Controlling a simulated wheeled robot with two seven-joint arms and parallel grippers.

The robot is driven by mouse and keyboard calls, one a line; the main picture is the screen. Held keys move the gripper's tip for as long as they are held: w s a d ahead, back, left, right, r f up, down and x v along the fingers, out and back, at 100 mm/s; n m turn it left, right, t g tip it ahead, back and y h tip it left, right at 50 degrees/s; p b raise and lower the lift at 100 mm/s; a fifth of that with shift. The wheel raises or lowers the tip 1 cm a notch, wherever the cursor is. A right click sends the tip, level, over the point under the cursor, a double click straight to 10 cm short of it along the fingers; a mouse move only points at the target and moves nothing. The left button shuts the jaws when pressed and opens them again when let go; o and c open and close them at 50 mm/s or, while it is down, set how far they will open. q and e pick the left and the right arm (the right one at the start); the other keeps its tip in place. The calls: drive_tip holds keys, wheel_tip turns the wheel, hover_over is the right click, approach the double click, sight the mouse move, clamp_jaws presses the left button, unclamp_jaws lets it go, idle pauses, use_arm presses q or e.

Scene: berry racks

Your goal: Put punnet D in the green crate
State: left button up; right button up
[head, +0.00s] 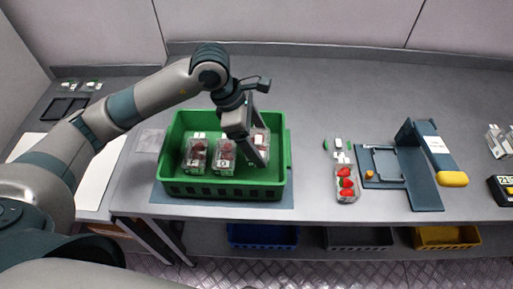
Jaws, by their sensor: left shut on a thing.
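The green crate (222,191) stands on the bench at centre left. It holds two clear punnets of red berries side by side, a left one (195,155) and a middle one (224,158). My left gripper (260,152) reaches down into the right part of the crate and is shut on a third punnet (262,137), partly hidden behind the fingers. The labels are too small to read, so I cannot tell which is punnet D. I cannot tell whether the held punnet touches the crate floor. My right gripper is not in view.
A strawberry punnet (345,185) lies on the bench right of the crate, beside small white and green pieces. Further right is a blue-grey station (413,180) with a yellow-ended arm. Blue, grey and yellow bins (447,237) sit below. Bench between crate and strawberry punnet is clear.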

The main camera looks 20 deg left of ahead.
use_arm(q)
drive_tip(key=shift+f, duration=0.2)
drive_tip(key=shift+f, duration=0.1)
wheel_tip(320, 180, down, 4)
drive_tip(key=shift+r+p, duration=0.25)
drive_tip(key=shift+p, duration=0.5)
drive_tip(key=shift+f, duration=0.25)
drive_tip(key=shift+f, duration=0.1)
drive_tip(key=o, duration=1.1)
